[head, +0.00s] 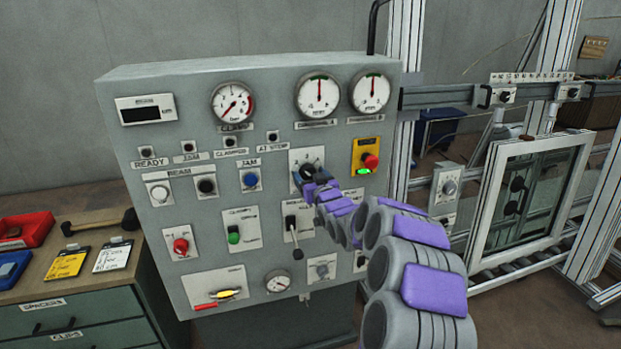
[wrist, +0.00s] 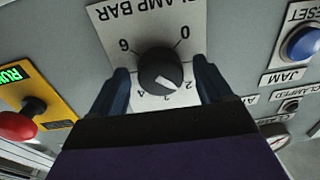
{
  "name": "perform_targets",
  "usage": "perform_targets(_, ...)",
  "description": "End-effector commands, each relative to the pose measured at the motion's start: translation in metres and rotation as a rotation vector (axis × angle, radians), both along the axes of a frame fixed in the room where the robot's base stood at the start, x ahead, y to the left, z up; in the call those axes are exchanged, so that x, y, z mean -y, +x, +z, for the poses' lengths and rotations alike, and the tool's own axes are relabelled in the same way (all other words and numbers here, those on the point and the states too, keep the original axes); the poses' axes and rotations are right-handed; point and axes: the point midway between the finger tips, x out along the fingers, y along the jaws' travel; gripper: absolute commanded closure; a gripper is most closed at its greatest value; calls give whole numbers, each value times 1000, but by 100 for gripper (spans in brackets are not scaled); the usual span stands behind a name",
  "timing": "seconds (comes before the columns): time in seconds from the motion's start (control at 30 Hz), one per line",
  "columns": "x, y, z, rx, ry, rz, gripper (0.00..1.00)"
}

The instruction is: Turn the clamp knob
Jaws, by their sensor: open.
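The clamp knob (wrist: 160,71) is a round black dial with a white pointer mark, on a white plate (wrist: 120,22) lettered "CLAMP BAR" with numbers around it. In the wrist view the plate appears upside down and the pointer lies toward the numbers along the lower edge. My gripper (wrist: 162,85) is open, with one dark blue finger on each side of the knob. I cannot tell whether either finger touches it. In the head view the clamp knob (head: 312,170) is partly hidden by my gripper (head: 309,184), which is at the panel.
A red button on a yellow plate (head: 367,156) is right of the knob, and a blue button (head: 250,180) is left. A lever (head: 294,237) hangs below. Gauges (head: 317,96) line the panel top. A framed window (head: 528,195) stands at right.

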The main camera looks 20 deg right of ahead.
Motion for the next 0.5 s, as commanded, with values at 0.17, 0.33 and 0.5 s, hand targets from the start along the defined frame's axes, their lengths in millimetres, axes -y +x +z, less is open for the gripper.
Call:
perform_targets(0.17, 0, 0, 0, 1, 0, 0, 21)
perform_targets(0.33, 0, 0, 0, 1, 0, 0, 34)
perform_targets(0.5, 0, 0, 0, 1, 0, 0, 50)
